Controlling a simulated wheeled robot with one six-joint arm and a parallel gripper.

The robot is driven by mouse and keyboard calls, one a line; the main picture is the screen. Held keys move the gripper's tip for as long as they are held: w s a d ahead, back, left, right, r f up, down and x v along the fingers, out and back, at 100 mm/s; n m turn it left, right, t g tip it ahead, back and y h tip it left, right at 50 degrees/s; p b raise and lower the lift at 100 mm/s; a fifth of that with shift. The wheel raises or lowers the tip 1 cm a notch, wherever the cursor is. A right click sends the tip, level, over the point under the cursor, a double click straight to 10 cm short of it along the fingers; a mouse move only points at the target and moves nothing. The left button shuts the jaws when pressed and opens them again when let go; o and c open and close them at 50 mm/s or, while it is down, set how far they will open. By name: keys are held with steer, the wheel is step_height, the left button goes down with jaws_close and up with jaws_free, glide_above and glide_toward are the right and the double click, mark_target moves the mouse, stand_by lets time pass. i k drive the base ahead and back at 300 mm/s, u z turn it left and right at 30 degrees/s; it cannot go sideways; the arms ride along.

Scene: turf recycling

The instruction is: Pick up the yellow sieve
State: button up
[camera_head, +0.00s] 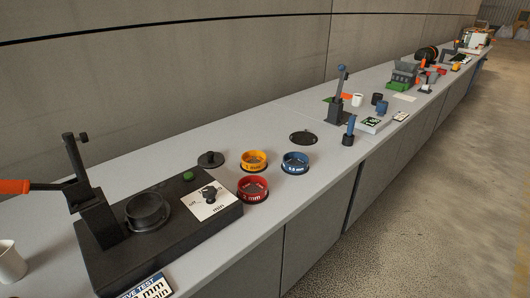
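The yellow sieve (254,158) is a short round ring with a dark mesh inside. It sits upright on the grey bench top in the middle of the head view. A red sieve (253,194) stands just in front of it, and a blue sieve (295,167) stands to its right. A small gap seems to separate it from each. My gripper is not in view, so I cannot see whether it is open or shut.
A black sieve shaker (180,248) with a round seat and dial fills the left front. A black lid (210,159) lies left of the yellow sieve. A dark round opening or disc (303,138) lies behind right. Further right stand a lever press (339,105) and other equipment.

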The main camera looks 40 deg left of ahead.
mark_target(253, 160)
steer(key=u, duration=0.45)
steer(key=i, duration=0.95)
steer(key=u, duration=1.55)
steer(key=i, duration=0.65)
steer(key=u, duration=0.6)
